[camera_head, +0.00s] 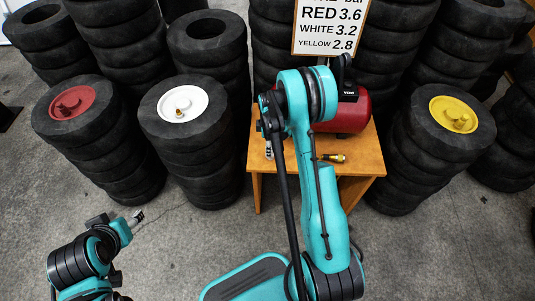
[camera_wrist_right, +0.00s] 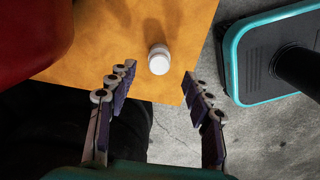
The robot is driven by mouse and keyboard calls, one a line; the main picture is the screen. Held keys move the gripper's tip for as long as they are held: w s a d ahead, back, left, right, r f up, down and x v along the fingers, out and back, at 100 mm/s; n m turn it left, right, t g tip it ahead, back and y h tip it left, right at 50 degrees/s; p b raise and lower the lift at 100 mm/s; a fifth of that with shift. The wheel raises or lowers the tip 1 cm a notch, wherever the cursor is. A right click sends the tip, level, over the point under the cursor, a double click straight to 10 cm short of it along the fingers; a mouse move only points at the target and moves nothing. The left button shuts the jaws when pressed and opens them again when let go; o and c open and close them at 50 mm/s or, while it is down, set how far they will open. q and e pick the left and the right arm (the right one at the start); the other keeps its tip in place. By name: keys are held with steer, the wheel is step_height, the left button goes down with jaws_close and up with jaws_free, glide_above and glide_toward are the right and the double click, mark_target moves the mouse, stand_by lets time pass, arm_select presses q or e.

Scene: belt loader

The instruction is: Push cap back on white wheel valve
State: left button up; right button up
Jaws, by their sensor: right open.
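The white wheel (camera_head: 193,94) lies on top of a tyre stack left of the table in the head view, with a brass-coloured valve (camera_head: 180,112) on it.
The wooden table (camera_head: 367,158) holds a red compressor (camera_head: 345,118) and a brass fitting (camera_head: 333,157). A red wheel (camera_head: 72,102) and a yellow wheel (camera_head: 453,114) lie on other tyre stacks. A pressure sign (camera_head: 323,27) hangs behind. Floor in front is free.

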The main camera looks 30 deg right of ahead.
steer(key=f+b, duration=0.2)
steer(key=f, duration=0.1)
steer(key=f+b, duration=0.1)
steer(key=f, duration=0.1)
steer(key=shift+d+f, duration=0.2)
steer(key=shift+d, duration=0.15)
steer(key=shift+r, duration=0.1)
steer(key=c, duration=1)
step_height(320, 180, up, 4)
steer(key=p, duration=0.3)
steer(key=shift+r, duration=0.25)
steer(key=s+d+r+p, duration=0.3)
steer(key=s+d+r, duration=0.3)
steer(key=s, duration=0.4)
steer(key=shift+r+p, duration=0.25)
steer(key=shift+p, duration=0.05)
